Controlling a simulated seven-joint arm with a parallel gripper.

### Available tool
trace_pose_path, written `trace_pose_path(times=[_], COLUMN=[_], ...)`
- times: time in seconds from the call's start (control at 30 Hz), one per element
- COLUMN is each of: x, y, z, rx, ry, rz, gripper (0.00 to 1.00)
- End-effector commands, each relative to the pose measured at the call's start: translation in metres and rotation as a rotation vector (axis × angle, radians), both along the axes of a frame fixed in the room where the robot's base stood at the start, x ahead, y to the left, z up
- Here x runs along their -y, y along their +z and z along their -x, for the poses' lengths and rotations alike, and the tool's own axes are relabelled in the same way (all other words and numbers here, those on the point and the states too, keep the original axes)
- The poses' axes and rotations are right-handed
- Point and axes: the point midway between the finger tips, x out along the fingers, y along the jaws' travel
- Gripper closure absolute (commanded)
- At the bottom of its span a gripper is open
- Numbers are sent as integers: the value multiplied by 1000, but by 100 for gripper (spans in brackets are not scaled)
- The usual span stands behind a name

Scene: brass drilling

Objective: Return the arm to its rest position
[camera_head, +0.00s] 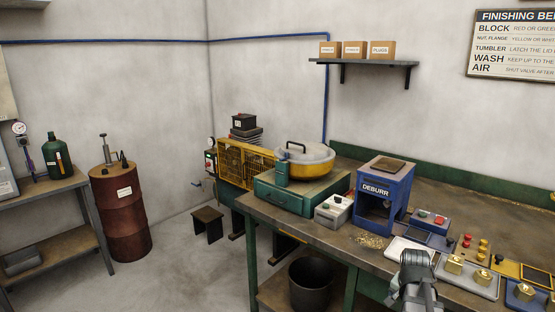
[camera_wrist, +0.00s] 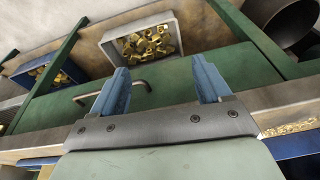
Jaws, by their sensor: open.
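My gripper (camera_head: 415,262) shows at the lower right of the head view, at the front edge of the workbench (camera_head: 322,237). In the wrist view my gripper (camera_wrist: 164,85) has two blue fingers spread apart with nothing between them. It points at the bench's green front, where a drawer handle (camera_wrist: 113,92) shows. A grey bin of brass pieces (camera_wrist: 146,40) lies beyond the fingertips, apart from them.
The blue DEBURR machine (camera_head: 376,205) stands left of my gripper. A tray with brass blocks (camera_head: 467,275) and coloured parts lie to the right. A dark bucket (camera_head: 310,284) is under the bench. A blue bin (camera_wrist: 50,75) holds more brass pieces.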

Motion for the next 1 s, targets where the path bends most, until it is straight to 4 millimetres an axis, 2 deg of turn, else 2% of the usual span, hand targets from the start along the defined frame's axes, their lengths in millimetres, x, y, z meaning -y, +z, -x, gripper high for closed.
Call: trace_pose_path(times=[0.03, 0.1, 0.47, 0.77, 1.0], x=[-8, -19, -78, -127, -164], y=[-16, -36, -138, -214, -269], z=[1, 3, 30, 70, 113], rx=[-22, -50, -196, -315, -411], ry=[22, 51, 215, 350, 457], rz=[-9, -21, -82, -134, -176], gripper=[23, 23, 23, 23, 23])
